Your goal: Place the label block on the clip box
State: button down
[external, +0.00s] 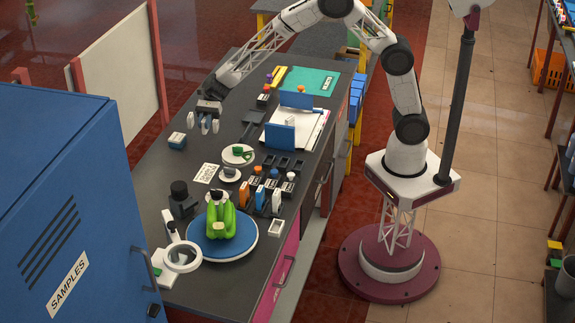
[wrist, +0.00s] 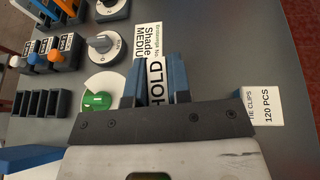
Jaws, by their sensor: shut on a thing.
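My gripper (external: 204,126) is shut on a white label block (wrist: 156,82), held between its two blue fingertips in the wrist view (wrist: 158,72). The word HOLD shows on the block's face; the fingers and gripper body hide part of it. In the external view the block is small and hard to separate from the fingers.
A printed shade card (external: 206,173) lies on the bench near two round dials (external: 238,155). A magnifier (external: 182,257) stands near the front. Bench around the clip box is clear.

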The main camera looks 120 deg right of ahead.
jog(key=s+d, duration=0.4)
jog(key=s, duration=0.1)
jog(key=shift+f+m+t+h, duration=0.25)
jog(key=shift+m+t+h, duration=0.05)
jog(key=shift+m+h, duration=0.1)
jog(key=shift+d, duration=0.15)
send_over(176, 138)
jog(key=shift+f, duration=0.7)
jog(key=shift+f, duration=0.1)
jog(key=shift+f, duration=1.7)
jog(key=shift+f, duration=0.1)
